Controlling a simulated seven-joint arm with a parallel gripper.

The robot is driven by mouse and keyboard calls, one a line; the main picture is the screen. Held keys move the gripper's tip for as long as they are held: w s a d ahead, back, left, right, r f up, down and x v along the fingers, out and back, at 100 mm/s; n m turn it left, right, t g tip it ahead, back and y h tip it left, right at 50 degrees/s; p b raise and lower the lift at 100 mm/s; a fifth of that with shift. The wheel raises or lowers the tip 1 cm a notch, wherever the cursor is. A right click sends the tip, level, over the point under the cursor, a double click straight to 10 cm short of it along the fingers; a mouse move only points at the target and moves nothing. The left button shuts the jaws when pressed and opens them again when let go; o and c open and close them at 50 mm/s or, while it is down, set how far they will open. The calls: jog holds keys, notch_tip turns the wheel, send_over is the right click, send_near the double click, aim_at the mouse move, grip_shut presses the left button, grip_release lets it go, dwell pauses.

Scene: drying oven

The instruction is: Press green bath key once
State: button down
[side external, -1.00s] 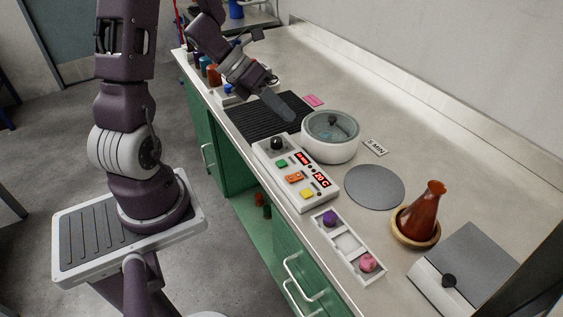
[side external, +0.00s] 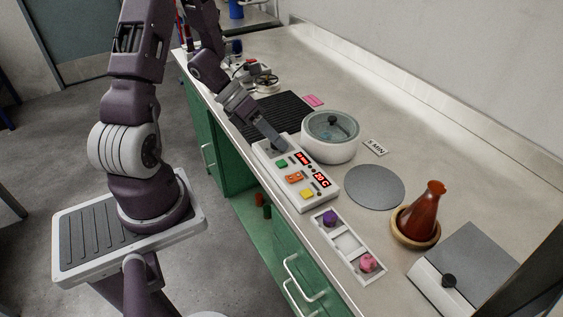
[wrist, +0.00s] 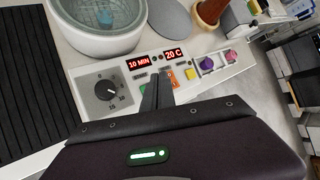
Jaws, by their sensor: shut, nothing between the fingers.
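The control panel (side external: 316,205) is white, with a green key (side external: 282,163), an orange key (side external: 294,177) and a yellow key (side external: 306,194). Its red displays read 10 MIN and 20 C in the wrist view. My gripper (side external: 285,150) is shut and empty, low over the dial end of the panel, with its tips close to the green key.
A black ribbed mat (side external: 247,122) lies beside the panel. To the right are a grey disc (side external: 375,186), a red-brown flask (side external: 424,215) and a white tray (side external: 347,243) with purple and pink pieces.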

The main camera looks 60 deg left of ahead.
aim_at(291, 167)
jog(key=shift+f, duration=1.3)
dwell(1.0)
jog(key=shift+f, duration=0.4)
jog(key=shift+f, duration=0.45)
dwell(0.4)
jog(key=shift+r, duration=0.85)
jog(key=shift+r, duration=0.1)
jog(key=shift+r, duration=2.45)
